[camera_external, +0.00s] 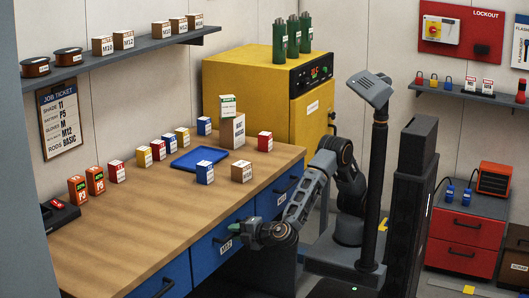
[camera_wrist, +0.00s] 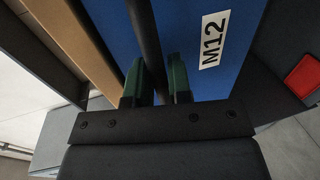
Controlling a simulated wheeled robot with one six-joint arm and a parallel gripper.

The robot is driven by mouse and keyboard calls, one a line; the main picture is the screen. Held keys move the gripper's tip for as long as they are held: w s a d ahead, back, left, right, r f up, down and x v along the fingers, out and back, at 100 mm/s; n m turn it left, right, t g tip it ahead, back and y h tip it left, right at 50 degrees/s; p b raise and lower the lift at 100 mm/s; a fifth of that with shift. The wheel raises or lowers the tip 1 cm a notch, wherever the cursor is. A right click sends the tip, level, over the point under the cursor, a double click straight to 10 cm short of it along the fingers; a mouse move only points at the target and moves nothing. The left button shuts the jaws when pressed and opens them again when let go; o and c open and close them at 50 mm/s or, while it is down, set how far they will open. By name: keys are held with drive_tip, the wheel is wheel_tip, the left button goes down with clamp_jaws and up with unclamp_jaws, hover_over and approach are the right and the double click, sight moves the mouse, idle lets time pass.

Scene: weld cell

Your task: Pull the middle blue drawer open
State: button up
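The middle blue drawer (camera_external: 208,254) is under the front edge of the workbench, and its front looks flush with the bench. The fingers stand apart on either side of the bar, with a narrow gap visible on the right side. In the external view my gripper (camera_external: 235,231) is at the drawer front and hides most of the handle.
A left blue drawer (camera_external: 150,283) and a right blue drawer (camera_external: 266,204) flank it. The wooden benchtop (camera_external: 150,225) above holds small boxes and a blue tray (camera_external: 182,165). A yellow cabinet (camera_external: 245,80) stands behind, and a red drawer unit (camera_external: 462,228) is at right.

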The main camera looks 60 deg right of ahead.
clamp_jaws()
drive_tip(key=shift+s, duration=0.1)
drive_tip(key=f+b+v, duration=0.1)
drive_tip(key=f+v, duration=0.2)
drive_tip(key=v, duration=1.3)
drive_tip(key=shift+s+f+b, duration=0.15)
drive_tip(key=shift+s+b, duration=0.2)
drive_tip(key=shift+s, duration=0.35)
drive_tip(key=shift+o, duration=2.1)
unclamp_jaws()
drive_tip(key=shift+w, duration=0.1)
